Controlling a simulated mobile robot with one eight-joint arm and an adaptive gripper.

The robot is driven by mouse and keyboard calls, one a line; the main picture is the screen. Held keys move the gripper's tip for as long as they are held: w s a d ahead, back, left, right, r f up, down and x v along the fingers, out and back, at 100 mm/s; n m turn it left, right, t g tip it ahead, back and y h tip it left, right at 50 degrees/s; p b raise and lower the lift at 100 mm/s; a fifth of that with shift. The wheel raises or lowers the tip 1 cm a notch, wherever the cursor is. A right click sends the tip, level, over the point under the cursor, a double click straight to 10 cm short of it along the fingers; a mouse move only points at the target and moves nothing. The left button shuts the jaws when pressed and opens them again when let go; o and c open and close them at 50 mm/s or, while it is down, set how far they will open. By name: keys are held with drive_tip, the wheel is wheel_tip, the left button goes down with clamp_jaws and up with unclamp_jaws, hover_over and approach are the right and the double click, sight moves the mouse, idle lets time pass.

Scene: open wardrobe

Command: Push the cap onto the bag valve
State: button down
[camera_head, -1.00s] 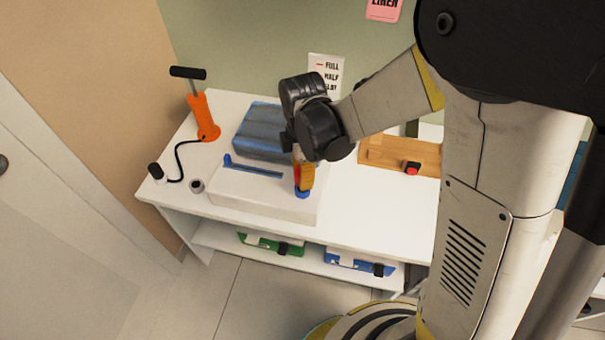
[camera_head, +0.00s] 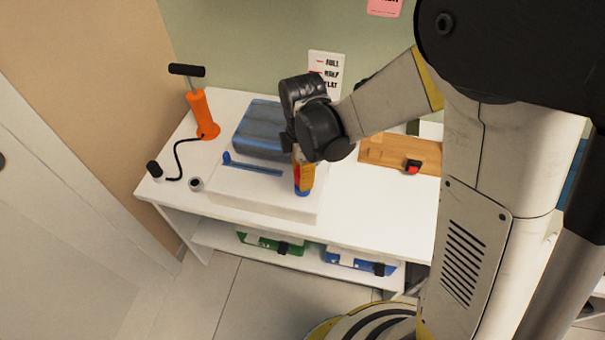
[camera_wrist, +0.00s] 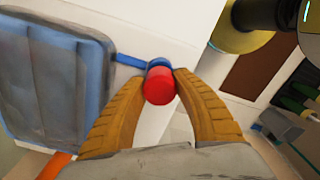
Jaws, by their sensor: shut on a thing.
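A red cap (camera_wrist: 160,86) sits between the orange fingers of my gripper (camera_wrist: 160,82) in the wrist view. My gripper (camera_head: 303,178) is shut on the cap and points down, and the cap shows only as a red sliver in the head view. The blue valve (camera_head: 302,193) is directly under the fingertips, at the right end of a white slab (camera_head: 250,193). In the wrist view a blue rim (camera_wrist: 160,63) shows just behind the cap. The cap hides most of the valve, so I cannot tell whether it is fully seated. A blue-grey folded bundle (camera_head: 258,128) lies behind.
A blue strip (camera_head: 252,168) lies on the slab. A wooden board (camera_head: 385,152) with a red button is at the right. Green and blue boxes sit on the lower shelf.

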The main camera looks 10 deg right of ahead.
drive_tip(key=shift+f+b, duration=0.8)
drive_tip(key=shift+f, duration=0.25)
drive_tip(key=c, duration=1)
unclamp_jaws()
drive_tip(key=shift+o, duration=0.2)
drive_tip(key=shift+r, duration=0.1)
wheel_tip(320, 180, up, 12)
drive_tip(key=s+d+r+m+t, duration=0.2)
drive_tip(key=s+d+m, duration=0.3)
drive_tip(key=m, duration=0.5)
drive_tip(key=s+d+r+m+t, duration=0.3)
drive_tip(key=s+d+m+t, duration=0.2)
drive_tip(key=d+m, duration=0.3)
drive_tip(key=shift+s+d+r+m, duration=0.25)
drive_tip(key=shift+s+m, duration=0.15)
drive_tip(key=shift+m, duration=0.6)
